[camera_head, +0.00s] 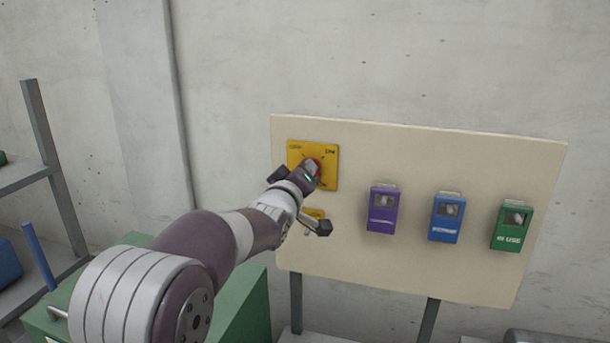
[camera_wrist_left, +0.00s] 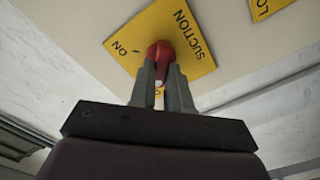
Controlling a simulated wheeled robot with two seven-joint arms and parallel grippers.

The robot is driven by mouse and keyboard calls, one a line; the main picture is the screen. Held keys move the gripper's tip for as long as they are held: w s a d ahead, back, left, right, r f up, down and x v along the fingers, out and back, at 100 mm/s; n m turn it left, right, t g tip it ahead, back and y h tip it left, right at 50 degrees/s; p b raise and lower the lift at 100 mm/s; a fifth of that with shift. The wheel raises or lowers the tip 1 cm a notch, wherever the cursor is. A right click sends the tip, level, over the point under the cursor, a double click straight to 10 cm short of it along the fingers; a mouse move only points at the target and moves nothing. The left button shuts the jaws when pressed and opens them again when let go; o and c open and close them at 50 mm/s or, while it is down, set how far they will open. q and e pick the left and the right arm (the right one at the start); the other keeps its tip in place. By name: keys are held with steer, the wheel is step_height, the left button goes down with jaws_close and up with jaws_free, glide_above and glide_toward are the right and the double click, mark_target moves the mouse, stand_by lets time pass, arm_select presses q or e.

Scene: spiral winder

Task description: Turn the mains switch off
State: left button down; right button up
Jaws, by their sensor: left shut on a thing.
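A yellow switch plate (camera_head: 329,151) with a red knob (camera_head: 317,166) is mounted at the upper left of the cream board. My left gripper (camera_head: 312,172) reaches it and is shut on the red knob. In the left wrist view, the red knob (camera_wrist_left: 160,50) sits between the two fingers (camera_wrist_left: 162,75). There the yellow plate (camera_wrist_left: 143,27) reads "SUCTION" and "ON". No "MAINS" label is readable. The gripper hides part of the plate in the head view. My right gripper is not in view.
A smaller yellow plate (camera_head: 315,213) is below the switch, partly hidden by my gripper. Purple (camera_head: 382,210), blue (camera_head: 446,219) and green (camera_head: 512,227) boxes hang to the right on the cream board (camera_head: 430,150). A shelf (camera_head: 55,170) and green cabinet (camera_head: 245,295) stand left.

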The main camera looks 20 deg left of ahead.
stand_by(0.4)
arm_select(q)
steer(key=c, duration=1.1)
jaws_free()
steer(key=shift+s+a, duration=0.1)
steer(key=shift+s, duration=0.1)
steer(key=s+b, duration=0.2)
steer(key=s, duration=0.4)
steer(key=s+b, duration=0.2)
steer(key=s, duration=0.4)
steer(key=shift+s+a, duration=0.2)
steer(key=shift+s, duration=0.05)
